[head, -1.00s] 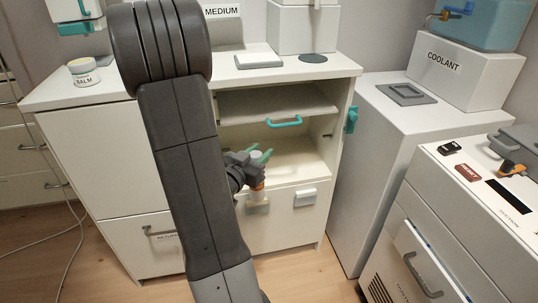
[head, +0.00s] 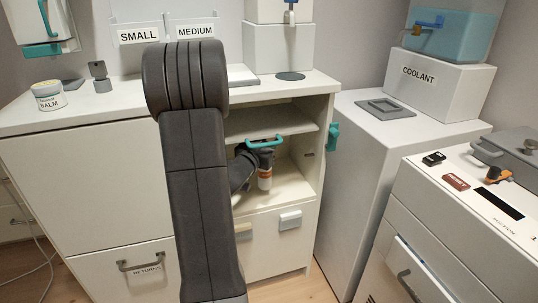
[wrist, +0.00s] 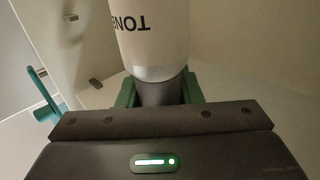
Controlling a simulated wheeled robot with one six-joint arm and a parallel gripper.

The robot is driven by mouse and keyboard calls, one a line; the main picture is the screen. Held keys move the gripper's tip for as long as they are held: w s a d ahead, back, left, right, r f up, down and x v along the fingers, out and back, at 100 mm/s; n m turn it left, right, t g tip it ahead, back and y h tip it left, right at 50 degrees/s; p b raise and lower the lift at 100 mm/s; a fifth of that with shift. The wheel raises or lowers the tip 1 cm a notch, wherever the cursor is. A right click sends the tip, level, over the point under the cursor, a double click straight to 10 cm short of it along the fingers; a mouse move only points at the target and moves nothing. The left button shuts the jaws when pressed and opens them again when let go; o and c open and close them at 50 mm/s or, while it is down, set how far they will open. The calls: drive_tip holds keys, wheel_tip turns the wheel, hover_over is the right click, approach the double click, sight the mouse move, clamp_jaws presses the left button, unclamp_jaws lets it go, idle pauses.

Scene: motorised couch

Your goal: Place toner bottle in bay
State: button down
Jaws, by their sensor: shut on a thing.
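The toner bottle (wrist: 152,40) is white with dark lettering, upside down in the wrist view, and a dark grey neck. My gripper (wrist: 158,92) is shut on that neck with green fingers on both sides. In the head view the toner bottle (head: 265,178) shows small, with an orange band, inside the open bay (head: 297,182) of the white cabinet. It appears roughly upright above the bay floor; I cannot tell whether it touches. My forearm and the teal handle partly hide the gripper.
The teal handle (head: 264,142) hangs in front of the bay opening, below a pale panel (head: 270,122). A teal latch (head: 333,137) is on the cabinet's right side. The coolant box (head: 437,88) is at right.

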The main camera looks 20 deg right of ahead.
drive_tip(key=shift+w+d+f+b, duration=0.15)
drive_tip(key=shift+f+b, duration=0.25)
drive_tip(key=shift+f, duration=0.15)
drive_tip(key=shift+w+d+f+b, duration=0.2)
drive_tip(key=shift+f+b, duration=0.25)
drive_tip(key=shift+f, duration=0.15)
drive_tip(key=shift+w+d+f+b, duration=0.1)
drive_tip(key=shift+d+f+b, duration=0.05)
drive_tip(key=shift+f+b, duration=0.35)
drive_tip(key=shift+f, duration=0.2)
drive_tip(key=c, duration=1)
unclamp_jaws()
drive_tip(key=shift+r, duration=0.1)
drive_tip(key=p+v, duration=0.2)
drive_tip(key=v, duration=1)
drive_tip(key=shift+a+p, duration=0.1)
drive_tip(key=shift+p, duration=0.3)
